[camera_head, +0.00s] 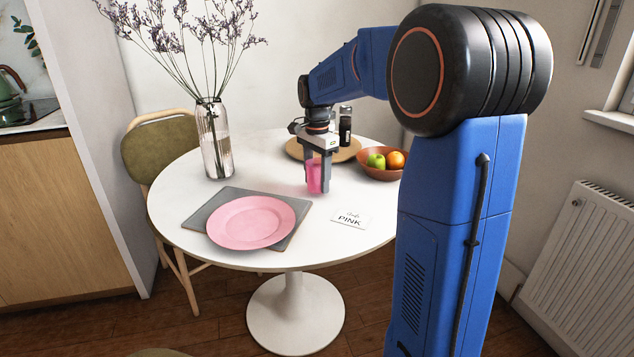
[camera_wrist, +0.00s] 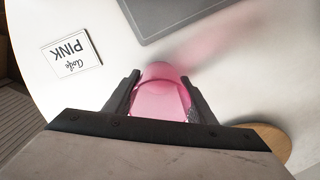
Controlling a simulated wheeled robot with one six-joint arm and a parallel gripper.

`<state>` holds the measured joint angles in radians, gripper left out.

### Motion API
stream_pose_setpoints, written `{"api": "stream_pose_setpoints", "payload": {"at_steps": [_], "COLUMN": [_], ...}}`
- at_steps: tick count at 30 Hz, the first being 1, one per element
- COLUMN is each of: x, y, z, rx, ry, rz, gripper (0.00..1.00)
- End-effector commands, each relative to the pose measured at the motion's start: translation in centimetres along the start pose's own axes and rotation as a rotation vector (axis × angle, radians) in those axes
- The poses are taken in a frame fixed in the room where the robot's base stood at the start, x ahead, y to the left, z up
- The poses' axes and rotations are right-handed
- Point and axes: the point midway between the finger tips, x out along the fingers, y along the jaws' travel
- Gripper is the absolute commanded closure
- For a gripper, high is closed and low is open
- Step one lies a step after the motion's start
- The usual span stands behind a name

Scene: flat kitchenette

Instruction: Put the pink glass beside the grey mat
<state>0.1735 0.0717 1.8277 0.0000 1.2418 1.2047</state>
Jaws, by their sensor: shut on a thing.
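The pink glass (camera_head: 314,176) is between the fingers of my gripper (camera_head: 318,184), which is shut on it. The glass also shows in the wrist view (camera_wrist: 160,98), held between both fingertips (camera_wrist: 160,102). It is upright, at or just above the white table; I cannot tell whether it touches. The grey mat (camera_head: 205,203) lies to the left of the glass, with a gap of bare table between. Its edge also shows at the top of the wrist view (camera_wrist: 160,28). A pink plate (camera_head: 250,222) lies on the mat.
A white card reading PINK (camera_head: 351,219) lies front right of the glass. A bowl with apples and an orange (camera_head: 372,173) stands at right. A round wooden board (camera_head: 293,150) with dark shakers (camera_head: 345,128) is behind. A vase of dried flowers (camera_head: 214,150) stands at back left.

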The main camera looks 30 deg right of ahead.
Motion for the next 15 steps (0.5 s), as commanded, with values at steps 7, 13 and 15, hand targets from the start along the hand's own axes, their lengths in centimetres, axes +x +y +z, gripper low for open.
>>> {"api": "stream_pose_setpoints", "payload": {"at_steps": [7, 13, 15], "x": [1.03, 1.25, 1.26], "y": [0.01, 0.02, 0.01], "z": [0.00, 0.00, 0.00], "rx": [0.000, 0.000, 0.000], "ry": [0.000, 0.000, 0.000], "rz": [-0.001, 0.000, 0.000], "gripper": [0.78, 0.78, 0.38]}}
